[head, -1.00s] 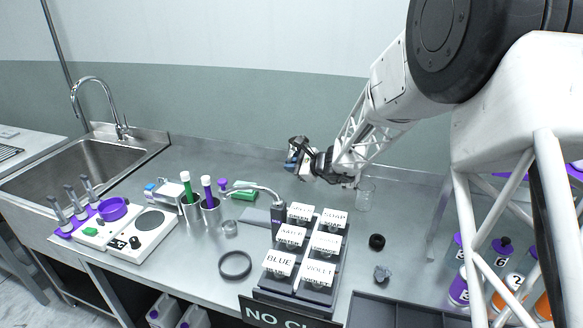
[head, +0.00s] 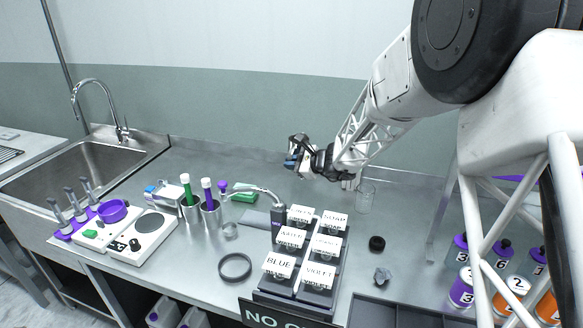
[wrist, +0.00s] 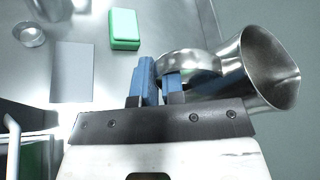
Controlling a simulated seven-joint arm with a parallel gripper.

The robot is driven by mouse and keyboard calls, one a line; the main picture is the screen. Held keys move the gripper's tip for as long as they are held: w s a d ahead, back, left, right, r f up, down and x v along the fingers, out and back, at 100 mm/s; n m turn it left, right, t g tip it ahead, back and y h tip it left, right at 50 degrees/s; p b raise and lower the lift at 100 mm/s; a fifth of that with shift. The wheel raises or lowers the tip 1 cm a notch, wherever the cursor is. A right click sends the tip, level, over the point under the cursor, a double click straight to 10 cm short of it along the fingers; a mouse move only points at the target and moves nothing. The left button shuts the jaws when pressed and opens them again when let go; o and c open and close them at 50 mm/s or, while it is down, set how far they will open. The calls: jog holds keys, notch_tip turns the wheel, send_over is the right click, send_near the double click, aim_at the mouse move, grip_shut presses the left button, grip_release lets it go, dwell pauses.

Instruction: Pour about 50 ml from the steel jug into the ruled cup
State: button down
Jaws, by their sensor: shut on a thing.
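The steel jug (wrist: 262,68) is at the right of the wrist view, tilted in the picture, with its wide mouth toward the right. My gripper (wrist: 158,70) has its blue fingers shut on the jug's curved handle (wrist: 195,64). In the head view my gripper (head: 294,161) is raised above the back of the bench, and the jug is hard to make out there. A clear cup (head: 366,197) stands on the bench to the right of my gripper. A smaller clear cup (head: 230,230) stands left of the labelled rack. No ruling is readable on either, and the jug's contents are hidden.
The rack of labelled pots (head: 303,252) stands at front centre. A black ring (head: 235,266) lies in front. Numbered bottles (head: 461,288) stand right.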

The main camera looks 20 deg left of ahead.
jog(key=shift+r, duration=2.2)
jog(key=shift+r, duration=0.1)
jog(key=shift+s+a+r, duration=0.1)
jog(key=shift+a+r, duration=0.2)
jog(key=shift+r, duration=0.15)
jog(key=s+a+r+m+t+h, duration=0.1)
jog(key=a+r+m+t, duration=0.1)
jog(key=r, duration=0.5)
jog(key=s+a+r+m+t+h, duration=0.1)
jog(key=s+a+r+t, duration=0.1)
jog(key=r, duration=0.4)
notch_tip(320, 180, up, 15)
jog(key=m+t+h, duration=0.2)
jog(key=m+t, duration=0.1)
jog(key=m, duration=0.1)
send_over(292, 153)
jog(key=s+a, duration=0.6)
jog(key=a, duration=0.1)
jog(key=shift+s+d+r+h, duration=0.15)
jog(key=shift+s+r, duration=0.1)
jog(key=shift+r, duration=0.35)
jog(key=shift+s+d+r+h, duration=0.1)
jog(key=shift+s+r+h, duration=0.1)
jog(key=shift+r, duration=0.35)
jog(key=shift+f, duration=0.1)
